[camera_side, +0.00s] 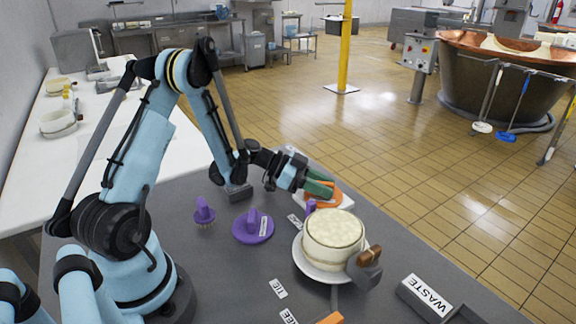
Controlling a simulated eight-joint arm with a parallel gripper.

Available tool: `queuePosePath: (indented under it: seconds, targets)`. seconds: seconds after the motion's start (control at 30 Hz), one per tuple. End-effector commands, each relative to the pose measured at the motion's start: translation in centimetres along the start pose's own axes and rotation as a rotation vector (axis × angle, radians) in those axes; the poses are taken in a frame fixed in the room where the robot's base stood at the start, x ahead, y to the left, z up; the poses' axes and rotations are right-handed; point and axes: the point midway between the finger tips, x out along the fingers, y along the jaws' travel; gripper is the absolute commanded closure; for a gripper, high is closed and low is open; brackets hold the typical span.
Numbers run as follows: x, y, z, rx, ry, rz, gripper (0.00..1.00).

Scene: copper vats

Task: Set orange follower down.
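The orange follower (331,199) is at the far edge of the grey table, low over or resting on a pale white piece; I cannot tell which. My gripper (320,182), with green fingers, is right at the follower and covers part of it. The two fingers show slightly apart, but whether they hold the follower's handle is hidden.
A purple round follower (262,233) and a small purple tool (204,211) lie left of a cheese mould (334,238) on a white dish. A wooden-handled tool (366,268) is beside the mould. A WASTE bin (430,299) is at front right. An orange piece (331,318) shows at the bottom edge.

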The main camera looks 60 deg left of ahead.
Motion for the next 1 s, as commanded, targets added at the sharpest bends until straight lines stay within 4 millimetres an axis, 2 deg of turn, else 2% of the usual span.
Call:
queuePosePath:
  seconds: [0.03, 0.1, 0.47, 0.67, 1.0]
  targets:
    - [0.0, 0.0, 0.0, 0.0, 0.0, 0.0, 0.62]
    - [0.0, 0.0, 0.0, 0.0, 0.0, 0.0, 0.53]
    - [-0.1, 0.0, -0.3, 0.0, 0.0, 0.0, 0.53]
    - [-3.2, -0.1, -0.3, -0.002, 0.0, -0.005, 0.53]
    - [-5.0, 0.1, -4.7, 0.0, 0.0, 0.0, 0.53]
